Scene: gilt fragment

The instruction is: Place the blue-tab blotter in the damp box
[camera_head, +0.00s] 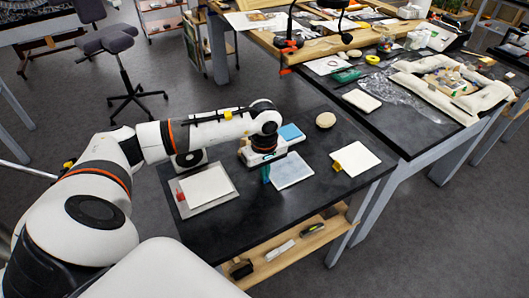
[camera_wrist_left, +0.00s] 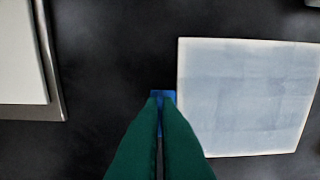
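The blue-tab blotter (camera_head: 292,172) is a pale blue-grey square lying on the dark table. In the left wrist view the blotter (camera_wrist_left: 248,95) fills the right side, with its blue tab (camera_wrist_left: 160,95) at its left edge. My left gripper (camera_head: 265,173) points down at that edge. Its green fingers (camera_wrist_left: 160,102) are close together with blue showing between their tips, so they look shut on the tab; they hide part of it. The blotter looks flat, with no clear lift. I cannot tell for sure which thing is the damp box. My right gripper is out of view.
A grey tray (camera_head: 187,209) with a white sheet (camera_head: 208,187) and red tab lies at left. A yellow-tab white sheet (camera_head: 360,158) lies at right. A light-blue item (camera_head: 291,133) and a round beige disc (camera_head: 325,120) lie behind. The table's front is clear.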

